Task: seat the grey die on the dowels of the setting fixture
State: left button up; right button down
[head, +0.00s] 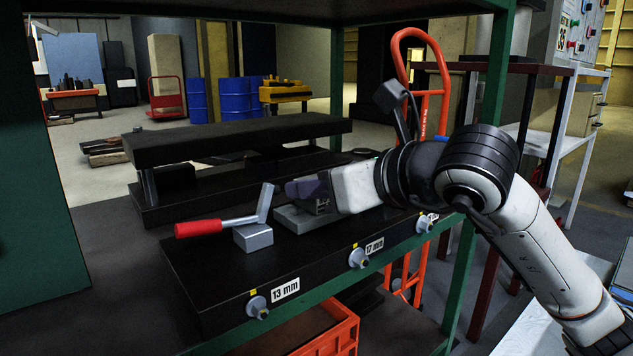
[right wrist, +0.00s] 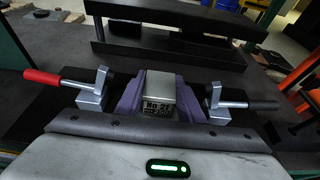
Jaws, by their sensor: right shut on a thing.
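The grey die (right wrist: 160,92), a block with a "No 21" style label, is between the purple fingers of my right gripper (right wrist: 147,100) in the right wrist view. In the head view my right gripper (head: 312,190) is low over a flat grey plate (head: 292,220) on a long black base (head: 225,278), which looks like the setting fixture. The fingers hide most of the die there. I see no dowels, and cannot tell whether the die touches what is below it. My left gripper is not in view.
A red-handled clamp (head: 200,228) stands left of the gripper; a black-handled clamp (right wrist: 240,103) is on the other side. The base front has knobs and labels reading 13 mm and 17 mm. A black two-plate stand (head: 235,138) is behind. A green post (head: 485,130) rises at right.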

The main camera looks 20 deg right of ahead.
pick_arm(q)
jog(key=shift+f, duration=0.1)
pick_arm(e)
jog(key=shift+f, duration=0.15)
jog(key=c, duration=1.1)
grip_release()
jog(key=shift+f, duration=0.4)
jog(key=shift+r, duration=0.1)
jog(key=shift+s+r, duration=0.2)
jog(key=shift+s, duration=0.05)
jog(key=p+v, duration=0.1)
jog(key=v, duration=0.7)
jog(key=shift+s+d+r+p, duration=0.15)
jog(key=shift+s+r+p, duration=0.1)
jog(key=shift+p, duration=0.1)
jog(key=shift+s+d+r, duration=0.15)
jog(key=shift+s, duration=0.45)
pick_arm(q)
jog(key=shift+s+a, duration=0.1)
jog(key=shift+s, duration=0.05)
